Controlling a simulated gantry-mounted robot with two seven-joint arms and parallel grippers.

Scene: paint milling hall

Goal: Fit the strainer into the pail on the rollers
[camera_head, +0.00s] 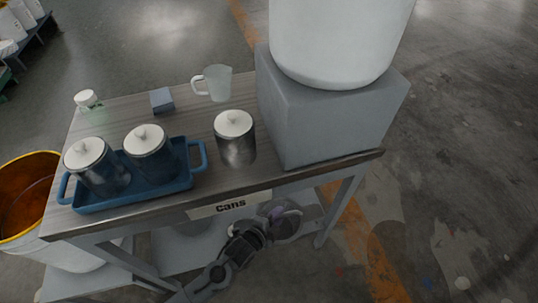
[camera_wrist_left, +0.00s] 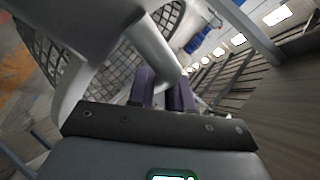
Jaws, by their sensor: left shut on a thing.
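The strainer (camera_wrist_left: 110,55), a dark wire mesh with a smooth grey rim and handle, fills the upper left of the left wrist view. My left gripper (camera_wrist_left: 165,88) has its purple fingers shut on the strainer's grey part. In the head view my left gripper (camera_head: 280,212) is low in front of the table's front edge, below the Cans label, against the lower shelf. The strainer is hard to make out there. I cannot pick out the pail on the rollers in either view. My right gripper is not in view.
The table (camera_head: 185,115) holds a blue tray (camera_head: 140,195) with two lidded cans, a third can (camera_head: 235,137), a jug (camera_head: 217,83) and a blue block (camera_head: 161,100). A large white container (camera_head: 335,40) stands on a grey block (camera_head: 330,115). A yellow-rimmed bucket (camera_head: 25,200) is at left.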

